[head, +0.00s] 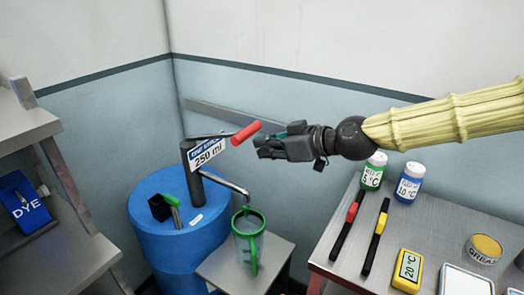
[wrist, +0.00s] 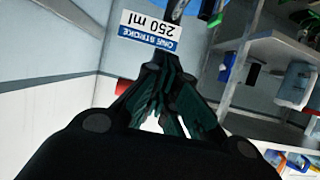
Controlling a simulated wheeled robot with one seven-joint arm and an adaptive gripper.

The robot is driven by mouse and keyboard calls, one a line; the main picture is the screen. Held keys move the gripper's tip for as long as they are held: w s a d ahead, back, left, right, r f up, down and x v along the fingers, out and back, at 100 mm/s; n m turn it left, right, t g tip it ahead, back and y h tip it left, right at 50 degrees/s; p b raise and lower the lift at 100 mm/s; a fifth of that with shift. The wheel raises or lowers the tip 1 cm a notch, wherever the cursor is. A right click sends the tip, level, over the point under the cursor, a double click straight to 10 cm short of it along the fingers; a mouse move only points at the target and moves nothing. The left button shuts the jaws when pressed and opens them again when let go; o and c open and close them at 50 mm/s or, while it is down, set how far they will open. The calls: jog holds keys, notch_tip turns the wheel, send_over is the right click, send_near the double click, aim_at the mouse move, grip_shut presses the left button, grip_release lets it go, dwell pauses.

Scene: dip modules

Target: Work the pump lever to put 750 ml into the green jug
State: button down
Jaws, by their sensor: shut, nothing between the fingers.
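A blue drum (head: 180,230) stands in the corner with a dark pump post on it. Its sign (head: 207,152) reads "ONE STROKE 250 ml" and also shows upside down in the wrist view (wrist: 150,28). The pump lever has a red handle (head: 246,132), raised at the top of the pump. The green jug (head: 248,240), clear with a green rim and handle, stands below the spout end. I cannot tell its liquid level. My gripper (head: 262,148) is shut and empty, close to the right of the red handle; touching cannot be told. Its fingers also show in the wrist view (wrist: 170,75).
The jug stands on a small grey stand (head: 215,268). A metal table (head: 335,225) at right holds bottles, red and yellow-banded tools, a yellow thermometer (head: 408,270) and a grease tin (head: 484,249). A shelf (head: 60,262) at left holds a blue dye pack (head: 26,203).

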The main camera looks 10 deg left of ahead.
jog(key=v, duration=0.9)
jog(key=shift+r+b, duration=0.15)
jog(key=shift+b, duration=0.25)
jog(key=shift+d, duration=0.15)
